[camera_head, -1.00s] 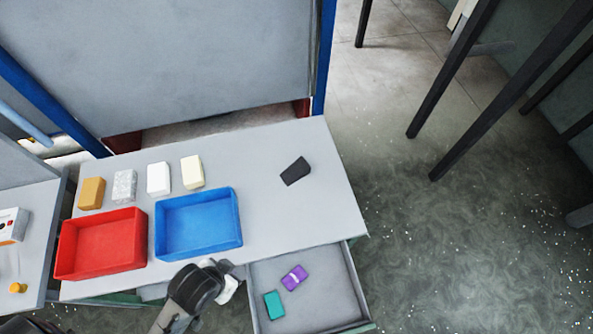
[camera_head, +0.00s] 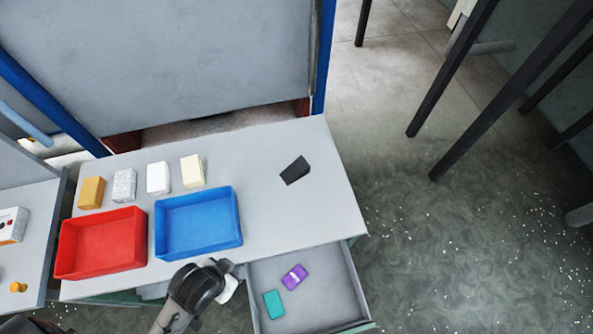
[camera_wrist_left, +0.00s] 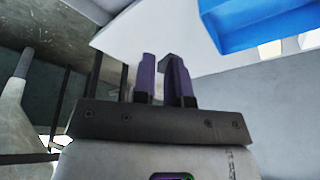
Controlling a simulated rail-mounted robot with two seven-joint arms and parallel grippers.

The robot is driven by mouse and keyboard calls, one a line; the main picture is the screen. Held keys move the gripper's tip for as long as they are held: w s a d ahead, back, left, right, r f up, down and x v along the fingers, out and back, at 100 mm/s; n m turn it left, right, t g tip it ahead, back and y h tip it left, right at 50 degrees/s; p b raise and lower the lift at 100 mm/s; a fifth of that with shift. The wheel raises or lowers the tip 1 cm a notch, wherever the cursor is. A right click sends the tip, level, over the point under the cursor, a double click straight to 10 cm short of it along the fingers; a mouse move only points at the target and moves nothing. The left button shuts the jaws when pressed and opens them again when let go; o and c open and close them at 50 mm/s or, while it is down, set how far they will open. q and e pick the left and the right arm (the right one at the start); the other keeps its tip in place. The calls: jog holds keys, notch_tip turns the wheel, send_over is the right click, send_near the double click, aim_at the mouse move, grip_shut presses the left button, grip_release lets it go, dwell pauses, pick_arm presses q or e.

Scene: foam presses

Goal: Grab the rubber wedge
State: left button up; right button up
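The rubber wedge, a dark grey wedge-shaped block (camera_head: 295,171), lies on the right part of the grey tabletop (camera_head: 270,215) in the head view. My left arm enters at the bottom of the head view, with its gripper end (camera_head: 230,281) by the table's front edge, near the open drawer. This is well short of the wedge. My right gripper is not in view.
A blue tray (camera_head: 198,249) and a red tray (camera_head: 103,272) stand left of the wedge. Several blocks line up behind them. The open drawer (camera_head: 325,297) juts out in front, holding a purple item (camera_head: 294,277) and a teal item (camera_head: 273,304). Tabletop around the wedge is clear.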

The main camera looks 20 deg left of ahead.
pick_arm(q)
jog(key=o, duration=1.6)
